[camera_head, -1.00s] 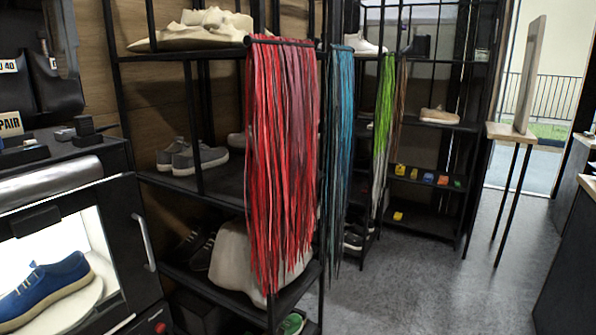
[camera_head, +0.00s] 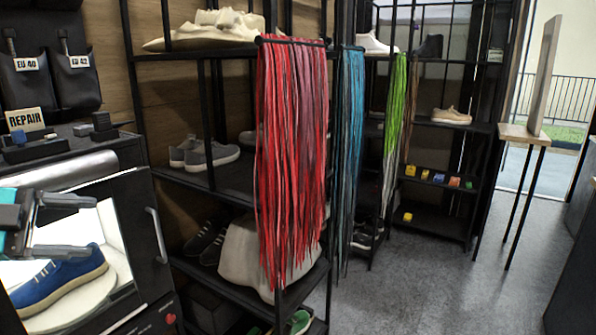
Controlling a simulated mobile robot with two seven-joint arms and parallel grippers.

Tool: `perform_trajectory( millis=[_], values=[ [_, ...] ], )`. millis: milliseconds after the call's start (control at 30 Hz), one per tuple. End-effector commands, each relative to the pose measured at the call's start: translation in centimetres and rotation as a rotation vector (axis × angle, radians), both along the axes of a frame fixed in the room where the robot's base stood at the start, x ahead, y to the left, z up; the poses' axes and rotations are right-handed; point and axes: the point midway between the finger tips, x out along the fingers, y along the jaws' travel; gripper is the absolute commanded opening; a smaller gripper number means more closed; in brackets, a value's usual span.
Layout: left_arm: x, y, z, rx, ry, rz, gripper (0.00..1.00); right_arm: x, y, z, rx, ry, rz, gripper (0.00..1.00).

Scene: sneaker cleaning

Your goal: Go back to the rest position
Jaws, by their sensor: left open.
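My left gripper (camera_head: 100,226) shows at the left edge of the head view. Its two dark fingers point right, spread apart with nothing between them. It is in front of the lit opening of a dark machine (camera_head: 150,262). A blue sneaker (camera_head: 62,277) with a tan sole stands on a round white plate (camera_head: 105,290) inside that opening. The gripper's lower finger overlaps the view just above the sneaker; I cannot tell the gap in depth. My right gripper is not in view.
A black shelf rack (camera_head: 222,178) with grey shoes (camera_head: 212,155) stands right of the machine. Red laces (camera_head: 290,150) and blue laces (camera_head: 348,150) hang from it. A small wooden-topped table (camera_head: 524,135) is at the right. Grey floor (camera_head: 420,290) lies open between.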

Motion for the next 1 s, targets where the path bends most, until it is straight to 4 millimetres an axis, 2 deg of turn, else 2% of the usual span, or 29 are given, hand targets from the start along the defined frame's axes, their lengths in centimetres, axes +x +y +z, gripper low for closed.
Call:
perform_trajectory(
  millis=[33,233,367,467,567,700,800,900,1000],
  values=[
    [-0.1,0.4,-2.6,-0.072,-0.011,0.067,0.70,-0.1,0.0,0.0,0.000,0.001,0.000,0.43],
    [-0.9,1.1,-12.3,-0.259,-0.019,0.364,0.70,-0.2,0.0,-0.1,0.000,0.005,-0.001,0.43],
    [-2.5,0.1,-18.9,-0.338,0.031,0.563,0.70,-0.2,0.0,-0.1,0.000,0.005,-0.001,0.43],
    [-4.3,-1.6,-23.8,-0.379,0.101,0.708,0.70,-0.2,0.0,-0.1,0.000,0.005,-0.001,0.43],
    [-6.4,-4.3,-28.4,-0.406,0.198,0.836,0.70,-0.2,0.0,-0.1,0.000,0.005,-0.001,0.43],
    [-9.6,-9.5,-33.7,-0.427,0.369,0.977,0.70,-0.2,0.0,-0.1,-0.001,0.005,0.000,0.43],
    [-11.7,-13.6,-36.1,-0.430,0.490,1.035,0.70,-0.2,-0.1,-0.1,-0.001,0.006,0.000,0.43],
    [-13.2,-17.0,-37.5,-0.431,0.589,1.063,0.70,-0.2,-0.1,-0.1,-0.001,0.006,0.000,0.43],
    [-14.1,-19.2,-38.0,-0.430,0.652,1.073,0.70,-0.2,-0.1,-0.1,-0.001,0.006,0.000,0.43]
  ],
)
